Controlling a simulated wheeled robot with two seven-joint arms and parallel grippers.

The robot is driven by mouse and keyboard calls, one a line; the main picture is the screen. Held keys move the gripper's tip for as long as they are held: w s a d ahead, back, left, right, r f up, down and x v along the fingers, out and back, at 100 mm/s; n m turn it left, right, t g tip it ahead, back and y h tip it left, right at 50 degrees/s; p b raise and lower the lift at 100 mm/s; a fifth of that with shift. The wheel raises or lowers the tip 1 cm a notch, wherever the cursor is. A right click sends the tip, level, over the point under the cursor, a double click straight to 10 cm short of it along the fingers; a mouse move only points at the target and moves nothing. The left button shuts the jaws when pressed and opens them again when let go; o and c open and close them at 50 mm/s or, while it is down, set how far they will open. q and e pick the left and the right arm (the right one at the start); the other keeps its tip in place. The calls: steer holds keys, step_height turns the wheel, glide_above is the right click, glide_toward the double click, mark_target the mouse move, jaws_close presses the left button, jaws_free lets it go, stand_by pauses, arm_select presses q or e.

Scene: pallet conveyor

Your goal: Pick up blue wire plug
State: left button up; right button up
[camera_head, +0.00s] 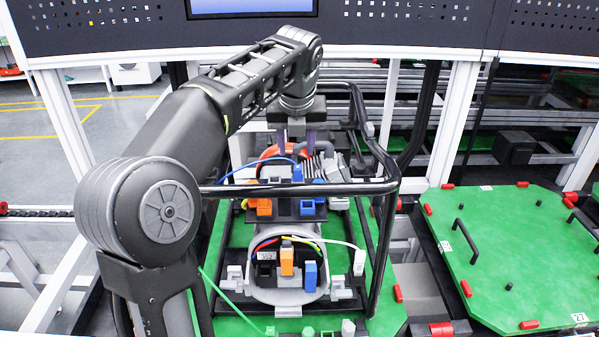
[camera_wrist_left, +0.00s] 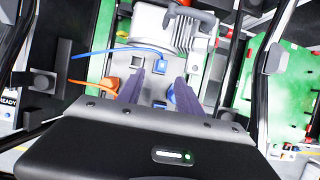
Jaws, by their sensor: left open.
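A blue wire (camera_head: 240,166) arcs to the right and ends at a small blue plug (camera_head: 297,173) on the engine-like assembly. In the left wrist view the blue wire (camera_wrist_left: 115,50) comes in from the left to the blue plug (camera_wrist_left: 160,66). My left gripper (camera_head: 296,152) points down above the assembly, its fingers apart and empty. In the left wrist view the gripper (camera_wrist_left: 160,77) has its fingertips on either side of the plug's line, just short of it in the picture. I cannot tell the exact height gap. My right gripper is not in view.
A black tubular frame (camera_head: 385,187) surrounds the assembly on its green pallet (camera_head: 384,312). An orange connector (camera_head: 263,207) and blue connector (camera_head: 310,275) sit nearby. A second green pallet (camera_head: 515,260) lies to the right. A dark panel overhangs the back.

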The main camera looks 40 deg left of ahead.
mark_target(298, 167)
arm_select(q)
steer(key=shift+x, duration=1.45)
steer(key=shift+w+d, duration=0.1)
steer(key=shift+w, duration=0.05)
steer(key=shift+w+f+p, duration=0.15)
steer(key=shift+f+p, duration=0.25)
steer(key=shift+f, duration=0.05)
steer(key=p+x, duration=0.1)
steer(key=x, duration=0.3)
steer(key=shift+f, duration=0.1)
jaws_close()
